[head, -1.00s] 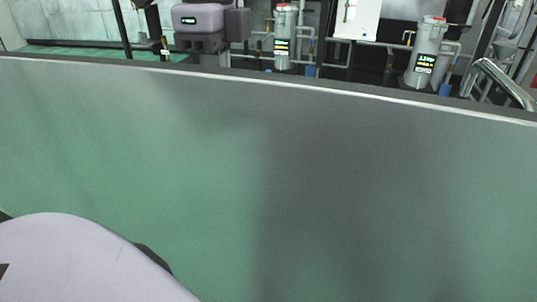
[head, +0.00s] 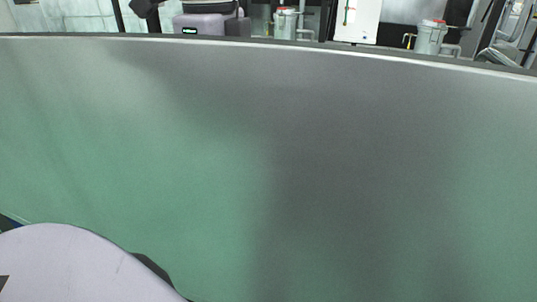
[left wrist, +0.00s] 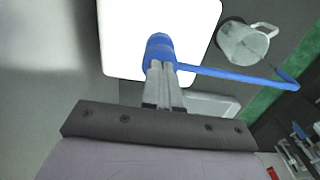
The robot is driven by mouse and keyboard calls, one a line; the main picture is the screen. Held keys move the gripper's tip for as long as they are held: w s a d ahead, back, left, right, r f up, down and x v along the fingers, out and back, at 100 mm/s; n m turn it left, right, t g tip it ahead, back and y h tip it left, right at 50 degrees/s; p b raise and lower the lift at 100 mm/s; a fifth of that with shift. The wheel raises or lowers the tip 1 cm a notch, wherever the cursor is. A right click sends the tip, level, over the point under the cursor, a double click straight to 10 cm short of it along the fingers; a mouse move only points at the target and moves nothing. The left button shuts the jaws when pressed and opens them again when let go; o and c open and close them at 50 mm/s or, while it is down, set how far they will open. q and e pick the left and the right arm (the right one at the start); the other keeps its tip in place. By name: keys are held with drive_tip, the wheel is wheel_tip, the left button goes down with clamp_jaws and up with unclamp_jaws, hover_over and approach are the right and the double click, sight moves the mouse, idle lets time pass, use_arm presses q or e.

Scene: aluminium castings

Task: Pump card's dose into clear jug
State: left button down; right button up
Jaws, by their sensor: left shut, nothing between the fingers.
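In the left wrist view my left gripper (left wrist: 161,72) is shut and empty. Its fingertips are at the blue pump head (left wrist: 159,47); whether they touch it I cannot tell. A long blue spout (left wrist: 225,75) runs from the pump head to the right and bends at its end. A bright white surface (left wrist: 122,40) lies behind the pump head. The clear jug (left wrist: 247,43), with a handle, is to the right of the white surface; the spout's end shows to the right of and below it. No dose card can be made out. My right gripper is in neither view.
In the head view a large green-grey panel (head: 330,170) fills most of the picture. Beyond its top edge are a purple-grey machine (head: 205,24), pale canisters (head: 430,37) and a white board (head: 357,20). A green strip (left wrist: 265,112) shows in the wrist view.

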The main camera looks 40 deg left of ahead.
use_arm(q)
drive_tip(key=shift+f, duration=0.35)
drive_tip(key=shift+r, duration=0.1)
drive_tip(key=shift+r+p, duration=1.3)
drive_tip(key=shift+r, duration=0.6)
drive_tip(key=shift+f, duration=0.2)
drive_tip(key=shift+f+b, duration=1.8)
drive_tip(key=shift+r+p, duration=1.45)
drive_tip(key=shift+r, duration=0.5)
